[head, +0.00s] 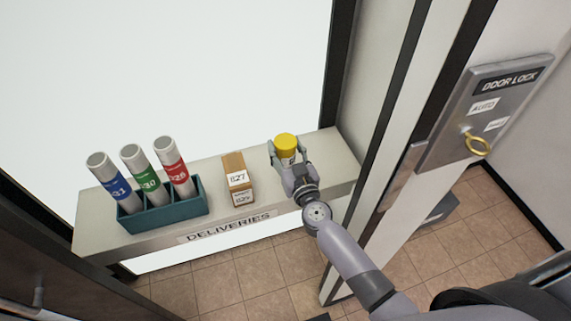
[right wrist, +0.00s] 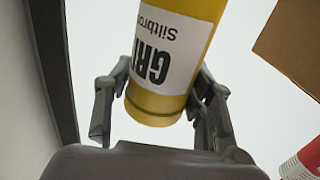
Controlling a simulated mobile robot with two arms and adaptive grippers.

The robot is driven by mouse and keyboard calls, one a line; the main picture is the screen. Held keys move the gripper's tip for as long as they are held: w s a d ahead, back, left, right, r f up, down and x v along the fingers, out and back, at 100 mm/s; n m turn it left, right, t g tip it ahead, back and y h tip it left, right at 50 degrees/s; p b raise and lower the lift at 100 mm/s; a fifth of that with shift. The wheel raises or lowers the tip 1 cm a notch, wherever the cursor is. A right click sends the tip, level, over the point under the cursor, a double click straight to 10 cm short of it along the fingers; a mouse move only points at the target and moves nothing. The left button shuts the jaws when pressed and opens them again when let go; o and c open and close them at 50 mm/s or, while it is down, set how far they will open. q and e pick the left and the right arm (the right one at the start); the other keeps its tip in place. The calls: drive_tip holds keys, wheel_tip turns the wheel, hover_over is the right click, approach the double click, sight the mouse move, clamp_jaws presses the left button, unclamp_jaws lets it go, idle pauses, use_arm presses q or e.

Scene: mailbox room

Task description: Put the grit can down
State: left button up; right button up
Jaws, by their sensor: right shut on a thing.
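The grit can (head: 286,146) is a yellow cylinder with a white label. It is at the right part of the deliveries shelf (head: 330,157) in the head view. My right gripper (head: 288,160) is shut around the can from the front. In the right wrist view the can (right wrist: 172,60) sits between the two fingers of the gripper (right wrist: 158,100), its label partly reading "GRI" and upside down. Whether the can's base touches the shelf is hidden by the gripper in the head view. My left gripper is not in view.
A brown box (head: 237,178) marked 827 stands left of the can. Further left, a teal rack (head: 165,213) holds blue, green and red-banded tubes. A door lock panel (head: 485,105) with a key is at right. Bare shelf lies right of the can.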

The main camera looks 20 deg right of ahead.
sight(289, 166)
drive_tip(key=shift+f+b, duration=1.65)
drive_tip(key=shift+f, duration=0.35)
drive_tip(key=shift+f, duration=0.15)
drive_tip(key=o, duration=1.6)
drive_tip(key=shift+c, duration=0.2)
